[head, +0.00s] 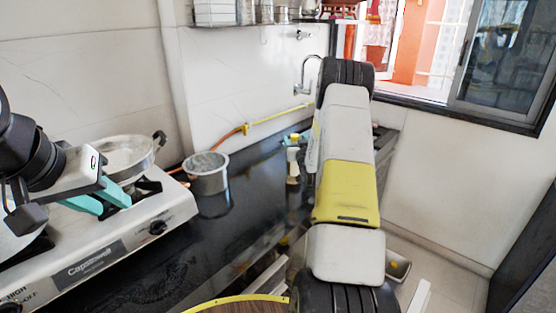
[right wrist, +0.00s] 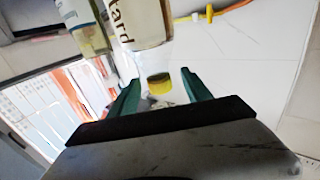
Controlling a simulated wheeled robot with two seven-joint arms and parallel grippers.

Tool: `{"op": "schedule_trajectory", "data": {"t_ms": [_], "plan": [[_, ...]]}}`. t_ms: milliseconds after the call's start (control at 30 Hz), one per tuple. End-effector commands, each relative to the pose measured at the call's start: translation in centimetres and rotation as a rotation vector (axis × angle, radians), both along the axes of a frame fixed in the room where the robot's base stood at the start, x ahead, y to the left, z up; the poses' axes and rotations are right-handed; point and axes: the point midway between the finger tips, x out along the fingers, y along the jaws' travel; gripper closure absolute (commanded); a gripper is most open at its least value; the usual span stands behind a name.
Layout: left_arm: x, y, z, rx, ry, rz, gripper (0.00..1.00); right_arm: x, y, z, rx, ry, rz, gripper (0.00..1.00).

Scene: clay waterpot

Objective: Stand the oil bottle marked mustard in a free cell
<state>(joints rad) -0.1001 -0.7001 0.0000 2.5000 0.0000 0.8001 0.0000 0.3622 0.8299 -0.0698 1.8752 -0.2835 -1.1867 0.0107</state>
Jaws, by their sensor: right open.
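In the right wrist view, the mustard bottle (right wrist: 140,25) shows the letters "tard" and a yellow cap (right wrist: 159,82). The cap end lies between the two teal fingers of my right gripper (right wrist: 163,92), which is open, with gaps beside the cap. A second bottle (right wrist: 86,30) of pale yellow liquid is beside it. In the head view, a small pale bottle (head: 293,168) stands on the black counter beside my right arm; I cannot tell which one it is. My right arm hides most of the right gripper there. My left gripper (head: 100,200) is open and empty above the stove. No cells are clearly visible.
A gas stove (head: 130,228) with a pan (head: 128,152) is at the left. A metal pot (head: 207,174) stands beside it on the black counter (head: 200,255). A brown round surface with a yellow rim (head: 235,299) is at the bottom. A window (head: 500,55) is at right.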

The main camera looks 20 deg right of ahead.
Motion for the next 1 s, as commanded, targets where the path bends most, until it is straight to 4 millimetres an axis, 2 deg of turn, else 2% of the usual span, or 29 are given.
{"op": "schedule_trajectory", "data": {"t_ms": [133, 367, 467, 667, 1000], "plan": [[0.0, 0.0, 0.0, 0.0, 0.0, 0.0, 0.64, 1.5, -0.3, -0.05, -0.001, 0.0, -0.001, 0.43], [0.0, 0.0, 0.0, 0.0, 0.0, 0.0, 0.64, 1.68, -0.35, -0.04, 0.0, 0.001, -0.002, 0.43], [0.0, 0.0, 0.0, 0.0, 0.0, 0.0, 0.64, 1.67, -0.35, -0.03, 0.0, 0.001, -0.002, 0.59], [0.0, 0.0, 0.0, 0.0, 0.0, 0.0, 0.64, 1.66, -0.36, -0.02, 0.0, 0.001, -0.002, 0.98], [0.0, 0.0, 0.0, 0.0, 0.0, 0.0, 0.64, 1.65, -0.36, -0.01, 0.0, 0.001, -0.002, 1.0]]}}
